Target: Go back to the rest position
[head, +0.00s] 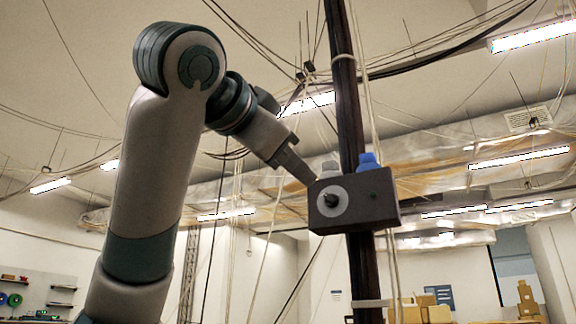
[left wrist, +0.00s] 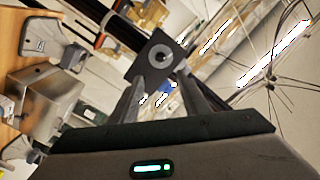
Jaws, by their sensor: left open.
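My left gripper (head: 308,176) is raised on my left arm in the head view, its tip by the upper left edge of a dark box. The dark box (head: 378,208) is fixed to a dark upright pole (head: 341,85). Its face has a pale round disc with a black knob (head: 331,200), and a blue part (head: 368,161) and a pale part (head: 330,170) sit on top. In the left wrist view my left gripper (left wrist: 160,82) has its fingers apart, with the box (left wrist: 151,57) beyond them. Nothing is held. I cannot tell whether a finger touches the box. My right gripper is not in view.
Loose cables (head: 420,62) hang from the ceiling around the pole. Cardboard boxes (head: 428,312) stand low behind it. A wall shelf (head: 62,289) is at far left. In the left wrist view a metal box (left wrist: 48,88) and wooden furniture (left wrist: 12,55) are at the left.

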